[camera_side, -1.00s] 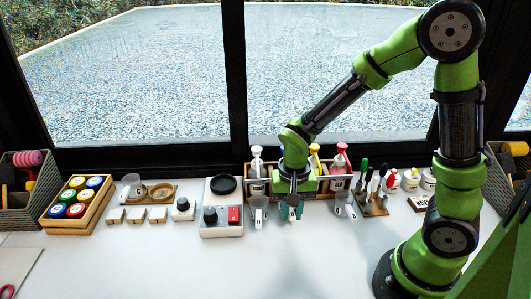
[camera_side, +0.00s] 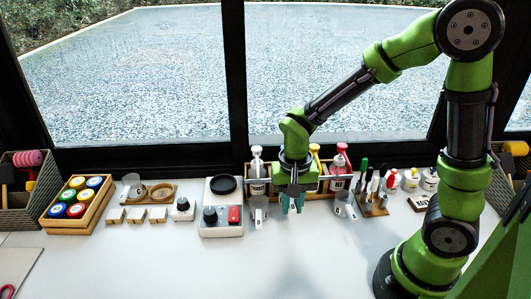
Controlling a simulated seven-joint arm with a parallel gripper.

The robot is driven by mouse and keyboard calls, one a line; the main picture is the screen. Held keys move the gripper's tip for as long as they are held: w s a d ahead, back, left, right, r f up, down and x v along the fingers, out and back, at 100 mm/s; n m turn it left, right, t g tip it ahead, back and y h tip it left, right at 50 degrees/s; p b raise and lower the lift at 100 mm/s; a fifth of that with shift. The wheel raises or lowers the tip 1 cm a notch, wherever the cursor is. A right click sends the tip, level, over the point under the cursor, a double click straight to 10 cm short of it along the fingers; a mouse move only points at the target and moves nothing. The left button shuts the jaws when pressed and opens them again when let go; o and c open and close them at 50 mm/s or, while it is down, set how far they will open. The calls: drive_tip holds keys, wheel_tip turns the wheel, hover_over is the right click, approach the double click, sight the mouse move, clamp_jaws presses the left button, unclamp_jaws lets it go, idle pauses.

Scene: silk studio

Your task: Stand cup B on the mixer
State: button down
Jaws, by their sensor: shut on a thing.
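My gripper (camera_side: 293,207) points down in front of the wooden bottle rack. Its teal fingers are shut on a small pale cup (camera_side: 292,210), mostly hidden between them; its letter is too small to read, but it stands in the middle of the cup row and appears to be cup B. I cannot tell whether its base touches the table. The mixer (camera_side: 222,226) is a white box to the left of my gripper, with a black round plate (camera_side: 223,184) on top at the back, a dark knob and a red switch. The plate is bare.
Another lettered cup (camera_side: 259,212) stands close to the left, between my gripper and the mixer. A third cup (camera_side: 345,211) stands to the right, beside a wooden tool stand (camera_side: 372,209). Tall bottles fill the rack (camera_side: 318,196) behind.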

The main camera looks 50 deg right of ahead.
drive_tip(key=shift+r, duration=0.2)
drive_tip(key=w+a+r+n, duration=0.3)
drive_tip(key=a+r, duration=0.3)
drive_tip(key=a, duration=0.1)
drive_tip(key=w+f+m, duration=0.1)
drive_tip(key=w, duration=0.4)
drive_tip(key=w+f+m, duration=0.1)
drive_tip(key=w, duration=0.3)
drive_tip(key=w+f+m, duration=0.1)
drive_tip(key=w, duration=0.4)
drive_tip(key=shift+w+d, duration=0.35)
drive_tip(key=shift+f, duration=1.2)
drive_tip(key=shift+f, duration=0.35)
